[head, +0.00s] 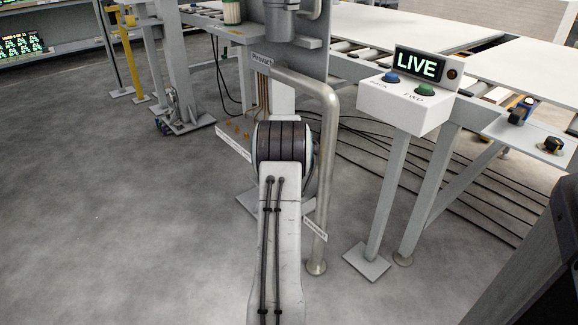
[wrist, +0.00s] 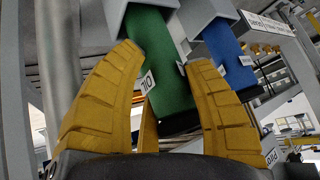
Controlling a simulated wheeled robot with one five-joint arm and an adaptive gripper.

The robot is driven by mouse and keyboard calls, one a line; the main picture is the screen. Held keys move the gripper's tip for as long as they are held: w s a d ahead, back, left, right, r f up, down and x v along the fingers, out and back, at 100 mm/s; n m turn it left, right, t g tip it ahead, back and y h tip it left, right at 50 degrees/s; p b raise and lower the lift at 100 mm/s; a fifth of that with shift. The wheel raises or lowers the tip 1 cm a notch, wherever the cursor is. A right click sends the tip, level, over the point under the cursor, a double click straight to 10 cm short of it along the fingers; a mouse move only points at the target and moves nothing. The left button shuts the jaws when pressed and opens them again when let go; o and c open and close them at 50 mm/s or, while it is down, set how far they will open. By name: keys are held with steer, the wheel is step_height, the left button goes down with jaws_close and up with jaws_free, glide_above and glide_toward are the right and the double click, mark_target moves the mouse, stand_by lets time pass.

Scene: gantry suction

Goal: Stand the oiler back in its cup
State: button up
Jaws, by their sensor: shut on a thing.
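The wrist view looks rolled, with the steel pipe on its left side. My gripper (wrist: 168,57) has its yellow fingers on either side of a green cylinder (wrist: 170,95), which I take as the oiler, with an "OIL" label and dark end. The fingers are shut on it. The oiler's other end meets a square grey cup (wrist: 124,14) at the top of the wrist view; I cannot tell how deep it sits. In the head view my arm hides the gripper, oiler and cup.
A blue cylinder (wrist: 226,60) sits in a similar grey cup (wrist: 200,12) beside the oiler. A bent steel pipe (head: 328,170) stands close right of my arm. A button box (head: 405,105) on legs, with a "LIVE" sign, is farther right. Floor at left (head: 110,220) is clear.

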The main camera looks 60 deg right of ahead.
steer(key=o, duration=0.8)
steer(key=shift+f, duration=0.15)
steer(key=shift+c, duration=0.2)
steer(key=o, duration=0.5)
steer(key=shift+r, duration=0.35)
steer(key=p+v, duration=0.8)
steer(key=v, duration=0.3)
steer(key=shift+s+a+r, duration=0.15)
steer(key=shift+a+r, duration=0.05)
steer(key=shift+a, duration=0.1)
